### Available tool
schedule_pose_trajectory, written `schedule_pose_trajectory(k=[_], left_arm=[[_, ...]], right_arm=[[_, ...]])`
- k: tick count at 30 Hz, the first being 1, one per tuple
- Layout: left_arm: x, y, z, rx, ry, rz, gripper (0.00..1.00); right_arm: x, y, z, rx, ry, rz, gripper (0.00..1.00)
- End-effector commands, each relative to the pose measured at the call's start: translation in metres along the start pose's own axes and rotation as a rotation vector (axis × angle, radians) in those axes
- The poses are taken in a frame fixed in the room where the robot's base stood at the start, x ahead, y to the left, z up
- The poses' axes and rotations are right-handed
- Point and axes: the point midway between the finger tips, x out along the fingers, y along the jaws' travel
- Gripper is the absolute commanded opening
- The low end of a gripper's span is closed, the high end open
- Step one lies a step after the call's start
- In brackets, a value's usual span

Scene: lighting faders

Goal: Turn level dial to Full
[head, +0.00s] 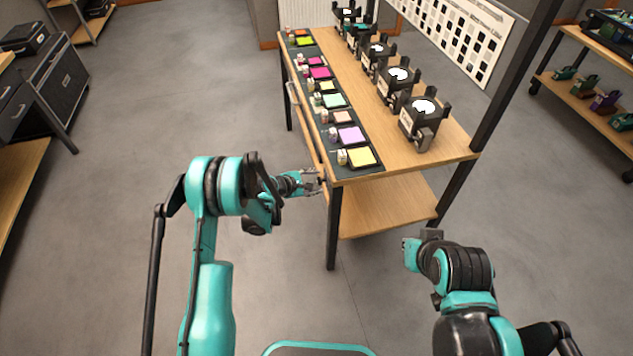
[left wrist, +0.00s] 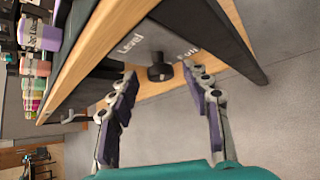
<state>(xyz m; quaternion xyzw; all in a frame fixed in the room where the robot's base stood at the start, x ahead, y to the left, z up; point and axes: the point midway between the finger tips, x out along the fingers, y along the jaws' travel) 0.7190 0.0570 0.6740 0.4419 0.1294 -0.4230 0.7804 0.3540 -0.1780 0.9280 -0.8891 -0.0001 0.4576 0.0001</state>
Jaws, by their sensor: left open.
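The level dial is a small black knob (left wrist: 160,73) on the dark end panel of the table, between the printed words "Level" and "Full". My left gripper (left wrist: 160,82) is open, with one finger on each side of the knob in the left wrist view. Gaps show between the fingers and the knob, and I cannot see contact. No pointer mark on the knob can be made out. In the head view my left gripper (head: 315,183) is at the table's near left corner, where the knob is too small to tell.
A lower shelf (head: 385,205) lies beneath. The grey floor to the left is clear.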

Motion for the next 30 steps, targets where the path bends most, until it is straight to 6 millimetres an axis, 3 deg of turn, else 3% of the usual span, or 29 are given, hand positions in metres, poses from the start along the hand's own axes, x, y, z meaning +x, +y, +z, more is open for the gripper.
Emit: schedule_pose_trajectory(k=[9,15,30], left_arm=[[-0.070,0.000,-0.001,-0.002,0.002,0.002,0.49],[-0.099,0.000,-0.001,-0.001,0.002,0.001,0.49],[-0.105,0.000,0.001,-0.003,-0.001,-0.003,0.48]], right_arm=[[0.000,0.000,0.000,0.000,0.000,0.000,0.00],[0.000,0.000,0.000,0.000,0.000,0.000,0.00],[0.000,0.000,0.000,0.000,0.000,0.000,0.00]])
